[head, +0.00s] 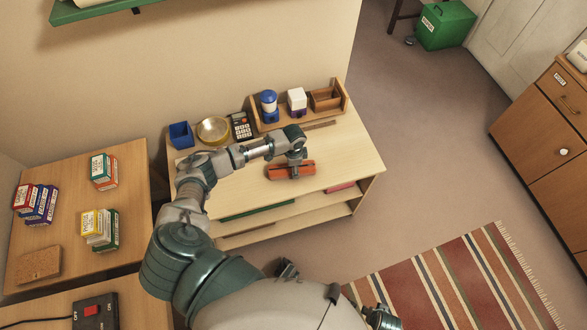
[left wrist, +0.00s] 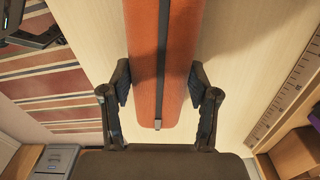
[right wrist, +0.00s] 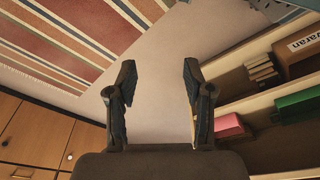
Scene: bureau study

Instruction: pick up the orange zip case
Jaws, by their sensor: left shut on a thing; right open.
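The orange zip case (head: 302,168) is a long orange case with a dark zip along its middle. It lies on the light wooden shelf top (head: 345,150). My left gripper (head: 291,170) is above it and shut on it. In the left wrist view the two fingers (left wrist: 160,100) press on both long sides of the case (left wrist: 147,60), and the zip pull shows near its end. I cannot tell whether the case is clear of the wood. My right gripper (right wrist: 157,95) is open and empty, in front of the low shelf unit.
Behind the case stand a calculator (head: 241,126), a brass dish (head: 213,131), a blue box (head: 181,135) and a wooden organizer (head: 343,96). A ruler (head: 320,125) lies in front of the organizer. The shelf top right of the case is clear. Small boxes stand on the left desk (head: 70,200).

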